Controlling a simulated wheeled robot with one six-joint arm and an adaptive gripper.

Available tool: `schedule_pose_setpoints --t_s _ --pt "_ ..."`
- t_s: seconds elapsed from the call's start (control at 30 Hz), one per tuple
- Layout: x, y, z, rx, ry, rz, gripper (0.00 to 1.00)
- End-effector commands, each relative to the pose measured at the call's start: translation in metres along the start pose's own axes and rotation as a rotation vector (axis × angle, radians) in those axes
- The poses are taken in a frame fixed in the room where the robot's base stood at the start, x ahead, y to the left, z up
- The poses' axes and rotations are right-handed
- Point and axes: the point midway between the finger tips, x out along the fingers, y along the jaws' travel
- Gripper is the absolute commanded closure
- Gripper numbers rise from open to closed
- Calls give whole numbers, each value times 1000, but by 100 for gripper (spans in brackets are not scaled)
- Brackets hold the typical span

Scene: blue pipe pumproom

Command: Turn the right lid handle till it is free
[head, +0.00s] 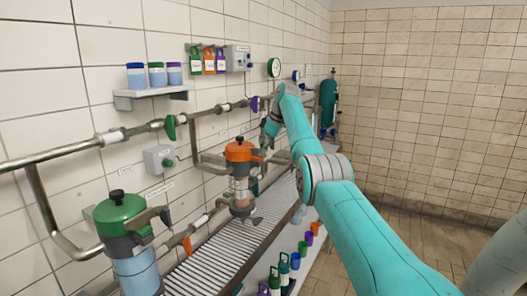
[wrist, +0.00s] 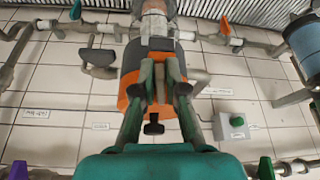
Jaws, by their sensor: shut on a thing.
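The right vessel has an orange lid (head: 240,151) with a black knob on top and grey arms at its sides. In the wrist view the orange lid (wrist: 131,88) lies just beyond my fingers, with its black knob (wrist: 153,126) below them. My gripper (wrist: 161,84) is shut at the lid, on a grey part between the fingertips that I take for the right lid handle (wrist: 159,72). The fingers hide most of it. In the head view my wrist (head: 270,127) comes down at the lid's right side, and the fingertips are hard to make out.
A green-lidded vessel (head: 120,212) stands at the front left. Pipes with a green valve (head: 170,127) and a purple valve (head: 255,104) run along the tiled wall. A shelf (head: 150,93) holds jars. A ribbed grate (head: 215,250) lies below. The floor at right is open.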

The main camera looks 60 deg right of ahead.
Motion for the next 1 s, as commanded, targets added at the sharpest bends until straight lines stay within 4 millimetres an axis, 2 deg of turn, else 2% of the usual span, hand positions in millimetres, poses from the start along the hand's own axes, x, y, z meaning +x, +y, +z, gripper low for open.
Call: schedule_pose_setpoints --t_s 0.53,0.57,0.6,0.63,0.67,1.0 --pt "0 0 0 -15 -1 -7 100" --pt "0 0 0 -15 -1 -7 84" --pt "0 0 0 -15 -1 -7 74" --pt "0 0 0 -15 -1 -7 66" --pt "0 0 0 -15 -1 -7 64" --pt "-3 1 0 -15 0 -6 64"
